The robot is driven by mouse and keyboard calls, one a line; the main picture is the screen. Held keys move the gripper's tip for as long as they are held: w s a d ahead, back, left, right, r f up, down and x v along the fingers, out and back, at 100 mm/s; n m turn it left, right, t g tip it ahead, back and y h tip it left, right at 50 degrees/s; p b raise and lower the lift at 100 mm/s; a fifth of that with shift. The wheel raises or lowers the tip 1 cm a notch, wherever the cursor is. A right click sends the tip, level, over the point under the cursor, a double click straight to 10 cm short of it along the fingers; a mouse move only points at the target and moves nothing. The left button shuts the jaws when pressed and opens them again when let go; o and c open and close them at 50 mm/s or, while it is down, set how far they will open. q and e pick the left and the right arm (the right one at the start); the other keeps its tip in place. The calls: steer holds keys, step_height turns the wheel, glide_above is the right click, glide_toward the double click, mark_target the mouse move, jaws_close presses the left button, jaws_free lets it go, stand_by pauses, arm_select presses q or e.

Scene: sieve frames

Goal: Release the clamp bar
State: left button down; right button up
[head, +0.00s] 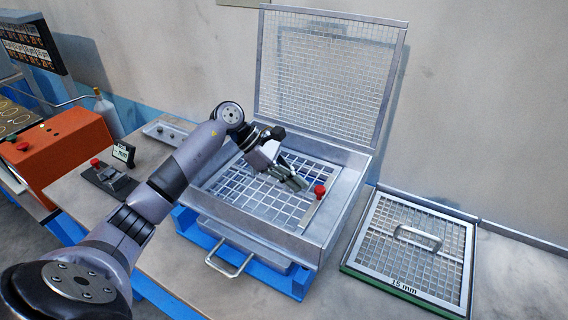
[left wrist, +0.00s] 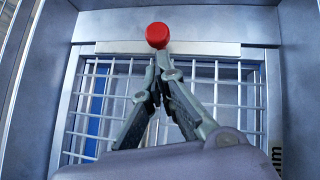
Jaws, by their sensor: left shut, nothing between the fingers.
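The clamp bar (head: 309,214) is a pale flat strip along the right edge of the mesh sieve frame (head: 262,207) inside the open metal box. Its red knob (head: 320,190) stands up from it. In the left wrist view the bar (left wrist: 210,48) runs across the picture above the mesh, with the knob (left wrist: 157,35) near its middle. My left gripper (head: 302,184) is over the mesh, just left of the knob. Its fingertips (left wrist: 161,66) are together and empty, and appear just short of the knob; I cannot tell whether they touch it. My right gripper is not in view.
The box's mesh lid (head: 330,75) stands open at the back. A tray handle (head: 231,258) sticks out in front. A spare 15 mm sieve frame (head: 418,248) lies at the right. A small device with a red button (head: 95,162) and an orange box (head: 65,150) are at the left.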

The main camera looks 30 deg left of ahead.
arm_select(q)
steer(key=shift+w+d+f, duration=0.15)
steer(key=shift+d+f, duration=0.25)
steer(key=shift+f, duration=0.05)
